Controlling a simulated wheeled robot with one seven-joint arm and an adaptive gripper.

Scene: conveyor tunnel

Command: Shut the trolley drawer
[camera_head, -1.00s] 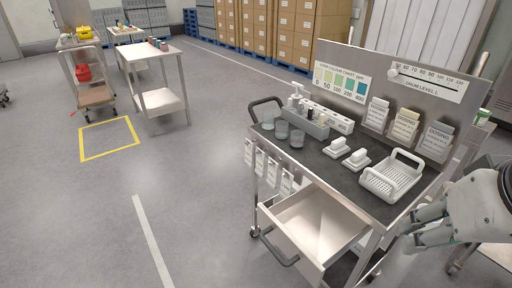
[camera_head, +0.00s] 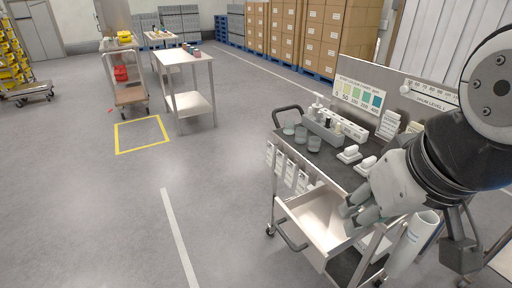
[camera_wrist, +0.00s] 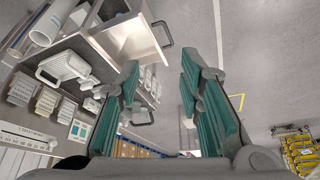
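The trolley drawer (camera_head: 318,222) is a pale metal tray pulled out of the front of the trolley (camera_head: 338,166), with a dark handle (camera_head: 291,236) on its outer end. In the wrist view the open drawer (camera_wrist: 124,38) is at the upper left and its handle (camera_wrist: 163,33) points right. My gripper (camera_head: 358,213) overlaps the right part of the drawer in the head view; contact cannot be told. In the wrist view my gripper (camera_wrist: 165,90) has its two teal-padded fingers spread apart with nothing between them.
The trolley top carries cups (camera_head: 301,135), a bottle caddy (camera_head: 323,129) and white blocks (camera_head: 349,154). A white tube (camera_head: 413,243) stands at its right side. Open grey floor (camera_head: 230,190) lies left of the trolley. A side table (camera_head: 187,58) and boxes (camera_head: 330,38) stand farther back.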

